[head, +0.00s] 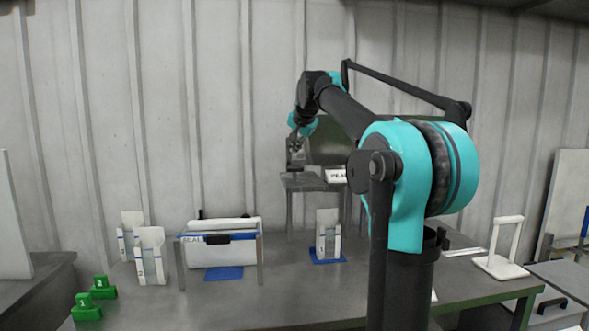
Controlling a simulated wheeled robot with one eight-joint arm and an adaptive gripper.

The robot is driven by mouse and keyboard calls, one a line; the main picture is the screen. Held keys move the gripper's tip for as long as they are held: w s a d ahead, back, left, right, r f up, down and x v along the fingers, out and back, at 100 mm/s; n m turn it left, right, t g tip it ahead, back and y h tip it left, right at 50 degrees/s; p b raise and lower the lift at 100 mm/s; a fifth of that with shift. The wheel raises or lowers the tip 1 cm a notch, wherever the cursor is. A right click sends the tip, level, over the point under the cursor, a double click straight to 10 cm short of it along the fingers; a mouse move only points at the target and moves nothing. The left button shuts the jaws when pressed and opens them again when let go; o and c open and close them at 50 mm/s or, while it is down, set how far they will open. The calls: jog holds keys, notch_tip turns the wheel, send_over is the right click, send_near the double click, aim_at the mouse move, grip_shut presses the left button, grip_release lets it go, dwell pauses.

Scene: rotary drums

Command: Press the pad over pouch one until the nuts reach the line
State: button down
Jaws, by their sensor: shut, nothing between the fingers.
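My gripper (295,154) is small in the head view, pointing down at the end of my raised arm. It looks shut and empty. It is just above or touching a small dark pad-like piece (295,168) on top of a grey stand (303,183); I cannot tell whether they touch. A white label (337,176) beginning "PEA" is on the stand's right. Below, a white pouch (328,232) with a clear window stands upright on a blue mat (327,261). Its number, the line and any nuts inside are too small to read.
Two more pouches, one in front (151,256) and one behind (130,231), stand left. A sealing frame (262,262) stands left of centre. Green numbered blocks (87,308) sit at the front left. A white handled stand (500,266) is right. My arm hides the table's middle right.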

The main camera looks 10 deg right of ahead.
aim_at(295, 168)
jog(key=shift+f, duration=1.65)
jog(key=shift+f, duration=0.15)
jog(key=shift+f, duration=0.25)
jog(key=shift+f, duration=1.65)
dwell(1.8)
dwell(0.3)
jog(key=shift+r, duration=2.1)
jog(key=shift+r, duration=2.5)
